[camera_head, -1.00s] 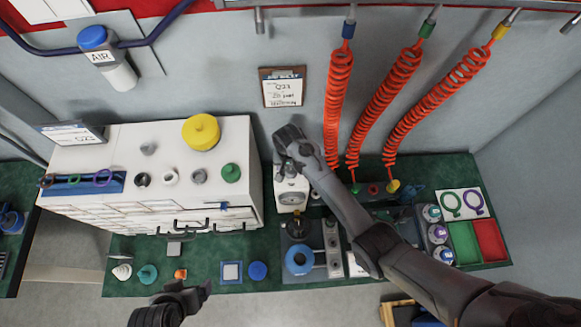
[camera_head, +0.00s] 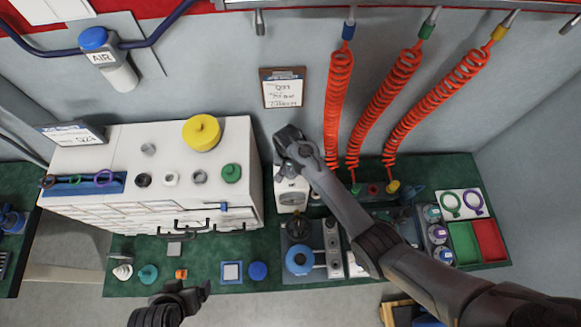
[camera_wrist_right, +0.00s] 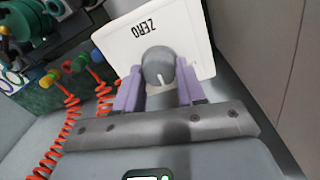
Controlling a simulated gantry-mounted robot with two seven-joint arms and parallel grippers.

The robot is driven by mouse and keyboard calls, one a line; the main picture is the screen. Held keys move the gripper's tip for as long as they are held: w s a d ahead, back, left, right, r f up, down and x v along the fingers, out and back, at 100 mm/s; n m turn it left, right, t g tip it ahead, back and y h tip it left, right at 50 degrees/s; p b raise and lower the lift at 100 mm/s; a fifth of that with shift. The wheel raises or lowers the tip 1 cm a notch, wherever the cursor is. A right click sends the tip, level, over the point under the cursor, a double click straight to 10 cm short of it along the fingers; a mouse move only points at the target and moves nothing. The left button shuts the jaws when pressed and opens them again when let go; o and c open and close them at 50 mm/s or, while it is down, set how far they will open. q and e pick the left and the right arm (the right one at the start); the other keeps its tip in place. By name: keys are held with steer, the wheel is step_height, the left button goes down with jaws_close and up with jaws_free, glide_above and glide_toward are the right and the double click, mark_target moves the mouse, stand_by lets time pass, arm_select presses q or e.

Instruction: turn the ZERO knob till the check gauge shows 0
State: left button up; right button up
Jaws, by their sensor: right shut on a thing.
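The check gauge (camera_head: 292,198) is a white box with a small dial, standing on the green bench beside the white cabinet. Its dial reading is too small to tell in the head view. In the right wrist view, the gauge's white face (camera_wrist_right: 120,45) carries the word ZERO, upside down. The grey ZERO knob (camera_wrist_right: 158,66) has a white mark pointing toward my wrist. My right gripper (camera_wrist_right: 158,84) is shut on the knob, with a lilac finger on each side. My left gripper (camera_head: 205,289) hangs at the bench's front edge, away from the gauge; its jaws are unclear.
The white cabinet (camera_head: 245,150) stands close to the left of the gauge. Red coiled hoses (camera_head: 338,110) hang to the right, behind my right arm. A clipboard (camera_head: 283,88) hangs on the wall.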

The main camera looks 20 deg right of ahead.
steer(key=shift+r+m+p, duration=0.15)
steer(key=shift+m+p, duration=0.9)
steer(key=shift+m, duration=0.15)
steer(key=shift+m+p, duration=0.6)
steer(key=shift+m, duration=0.9)
steer(key=shift+d, duration=0.1)
steer(key=o, duration=1.1)
steer(key=shift+c, duration=0.2)
